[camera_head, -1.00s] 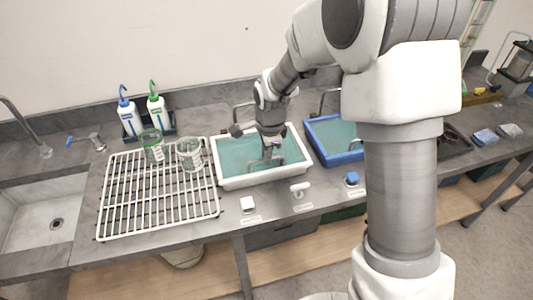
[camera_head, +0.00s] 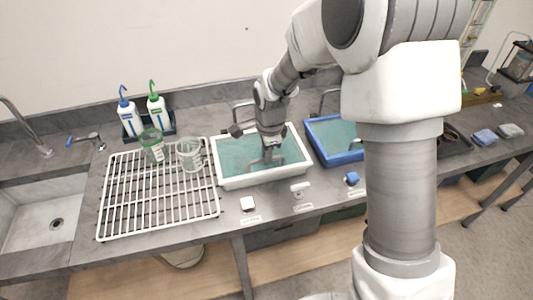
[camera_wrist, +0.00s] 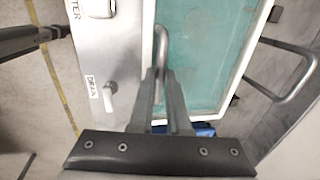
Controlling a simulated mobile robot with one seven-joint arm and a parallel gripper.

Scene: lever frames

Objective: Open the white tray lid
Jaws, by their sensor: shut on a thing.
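The white tray (camera_head: 222,183) stands on the grey counter, and its white rim also shows in the wrist view (camera_wrist: 147,35). A teal lid panel (camera_head: 235,155) lies inside the rim; in the wrist view (camera_wrist: 205,60) it looks flat. A grey bar handle (camera_wrist: 162,40) runs along the panel's edge near the rim. My gripper (camera_wrist: 161,82) is shut on this handle, with its fingers at the handle's near end. In the head view my gripper (camera_head: 267,160) is low over the tray. The fingers hide the exact contact.
A white rack (camera_head: 158,195) with two beakers stands left of the tray. A blue tray (camera_head: 327,158) stands close on the right. Curved metal bars (camera_wrist: 295,85) stand behind the tray.

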